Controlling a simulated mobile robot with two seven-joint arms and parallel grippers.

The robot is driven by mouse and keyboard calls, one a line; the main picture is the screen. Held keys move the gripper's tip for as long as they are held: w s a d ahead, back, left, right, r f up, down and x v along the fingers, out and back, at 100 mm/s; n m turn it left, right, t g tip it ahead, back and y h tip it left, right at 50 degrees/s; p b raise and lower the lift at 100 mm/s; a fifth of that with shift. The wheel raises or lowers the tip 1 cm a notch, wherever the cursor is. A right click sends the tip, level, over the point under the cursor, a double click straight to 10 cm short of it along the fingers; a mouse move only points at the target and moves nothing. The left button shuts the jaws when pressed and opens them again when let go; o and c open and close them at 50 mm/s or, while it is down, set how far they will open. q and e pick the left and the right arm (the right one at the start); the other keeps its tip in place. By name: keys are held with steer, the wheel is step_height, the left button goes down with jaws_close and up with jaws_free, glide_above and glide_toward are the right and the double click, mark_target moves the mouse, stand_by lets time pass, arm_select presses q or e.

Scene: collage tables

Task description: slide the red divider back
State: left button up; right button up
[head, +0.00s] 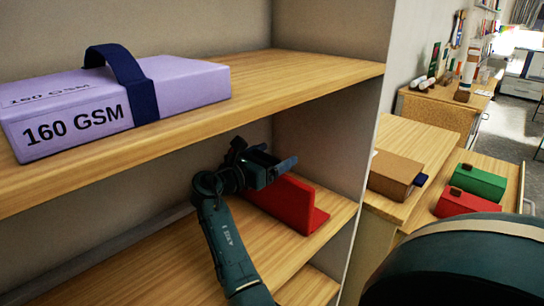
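The red divider (299,208) stands on the middle wooden shelf, near its right end. My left gripper is not in view.
A lilac box (185,90) marked 160 GSM, with a dark blue strap, lies on the upper shelf (300,75) above my arm. A side panel closes the shelf's right end. Beyond it are a brown box (393,172), a green box (478,182) and a red box (466,203).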

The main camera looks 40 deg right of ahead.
steer(key=c, duration=0.8)
steer(key=d+p, duration=0.1)
steer(key=d, duration=0.1)
steer(key=d+p, duration=0.1)
steer(key=d, duration=0.2)
steer(key=shift+w, duration=0.2)
steer(key=o, duration=1.3)
steer(key=shift+a, duration=0.15)
steer(key=a, duration=0.4)
steer(key=a+b, duration=0.1)
steer(key=a, duration=0.3)
steer(key=s+a, duration=0.1)
steer(key=a, duration=0.4)
steer(key=shift+b, duration=0.3)
